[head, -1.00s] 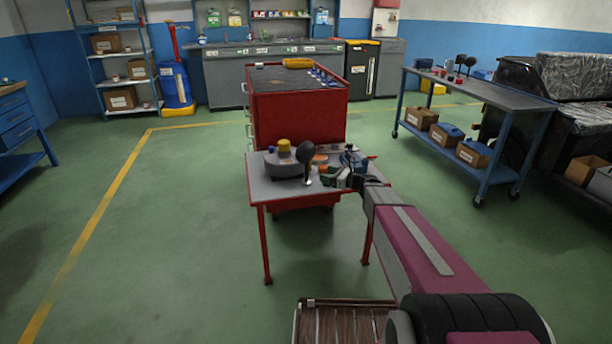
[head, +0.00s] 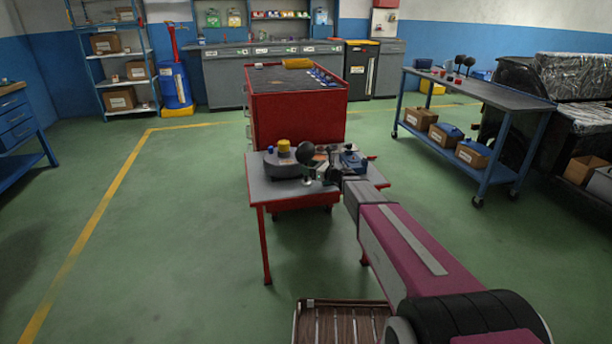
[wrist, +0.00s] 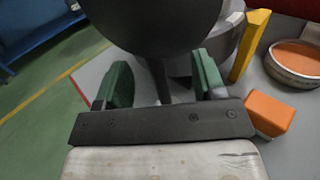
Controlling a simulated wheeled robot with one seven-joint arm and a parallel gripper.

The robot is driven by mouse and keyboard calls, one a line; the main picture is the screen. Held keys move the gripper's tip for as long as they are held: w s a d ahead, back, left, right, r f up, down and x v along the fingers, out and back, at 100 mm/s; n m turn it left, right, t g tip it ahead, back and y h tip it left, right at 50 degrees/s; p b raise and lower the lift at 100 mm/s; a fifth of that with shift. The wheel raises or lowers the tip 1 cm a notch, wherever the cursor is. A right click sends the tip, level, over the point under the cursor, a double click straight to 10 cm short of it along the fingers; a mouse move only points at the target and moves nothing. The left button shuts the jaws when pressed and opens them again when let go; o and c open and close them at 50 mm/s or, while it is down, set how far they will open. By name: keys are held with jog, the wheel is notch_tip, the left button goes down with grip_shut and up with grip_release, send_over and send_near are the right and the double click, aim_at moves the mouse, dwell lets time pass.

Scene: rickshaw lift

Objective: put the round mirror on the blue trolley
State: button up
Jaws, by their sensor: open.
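The round mirror (head: 307,149), a dark disc on a thin stem, stands upright on the small grey-topped red table (head: 262,192). In the wrist view its dark head (wrist: 165,25) fills the top middle. My gripper (head: 320,171) is at the mirror's stem. In the wrist view my gripper (wrist: 160,78) is open, with a green pad on each side of the stem and visible space between. The blue trolley (head: 505,94) stands at the right with a grey top; two similar dark round mirrors (head: 464,63) stand near its far end.
Beside the mirror are a grey round part (head: 284,166) with a yellow piece, an orange block (wrist: 270,112) and a round tin (wrist: 297,62). A red cabinet (head: 298,118) stands behind the table. Green floor (head: 430,190) lies open between table and trolley.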

jog(key=shift+x, duration=0.8)
grip_shut()
jog(key=shift+r, duration=0.1)
